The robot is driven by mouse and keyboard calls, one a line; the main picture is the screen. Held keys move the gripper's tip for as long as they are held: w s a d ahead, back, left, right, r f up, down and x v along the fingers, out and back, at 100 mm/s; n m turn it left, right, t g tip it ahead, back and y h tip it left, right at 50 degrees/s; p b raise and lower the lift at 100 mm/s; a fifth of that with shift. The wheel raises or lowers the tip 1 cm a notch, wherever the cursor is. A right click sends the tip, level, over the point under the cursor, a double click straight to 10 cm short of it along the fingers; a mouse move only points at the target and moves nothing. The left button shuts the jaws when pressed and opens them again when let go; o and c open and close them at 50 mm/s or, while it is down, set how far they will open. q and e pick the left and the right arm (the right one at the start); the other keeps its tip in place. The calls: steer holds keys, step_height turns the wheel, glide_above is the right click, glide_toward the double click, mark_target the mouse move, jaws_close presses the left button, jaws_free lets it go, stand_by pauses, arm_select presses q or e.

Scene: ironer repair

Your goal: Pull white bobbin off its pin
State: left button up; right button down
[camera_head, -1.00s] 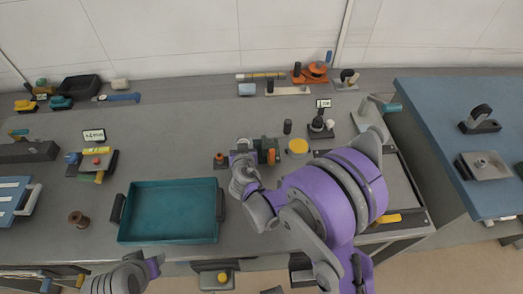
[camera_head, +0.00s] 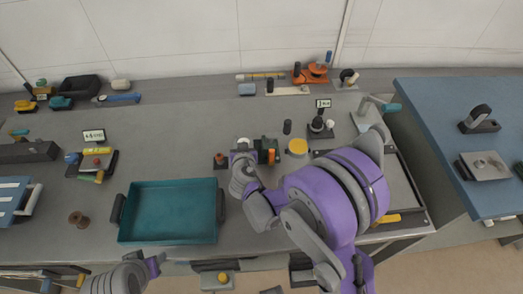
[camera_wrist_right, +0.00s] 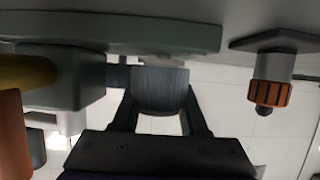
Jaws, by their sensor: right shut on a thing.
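The white bobbin shows as a small pale top (camera_head: 243,141) at the far side of my right gripper (camera_head: 243,154) in the head view, beside a green and orange unit (camera_head: 267,150). In the right wrist view, my right gripper (camera_wrist_right: 160,108) is shut on the bobbin, a ribbed cylinder (camera_wrist_right: 161,90) that looks grey in shadow. A greenish slab (camera_wrist_right: 120,32) lies along the bobbin's upper end in that picture. The pin is hidden, so I cannot tell how far the bobbin sits on it.
An orange-topped post (camera_head: 220,160) stands close left of the right gripper; its orange ribbed knob (camera_wrist_right: 270,93) shows in the wrist view. A teal tray (camera_head: 170,236) lies nearer left. A yellow-topped round part (camera_head: 297,147) stands to the right. Bare table lies behind the gripper.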

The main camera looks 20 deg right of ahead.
arm_select(q)
steer(key=shift+r, duration=0.1)
arm_select(e)
steer(key=shift+r, duration=0.15)
steer(key=shift+r+p, duration=1.85)
steer(key=shift+r, duration=1.2)
arm_select(q)
steer(key=r, duration=0.1)
steer(key=w+r, duration=0.1)
steer(key=r, duration=0.2)
steer(key=shift+w+r, duration=0.25)
steer(key=shift+r, duration=0.1)
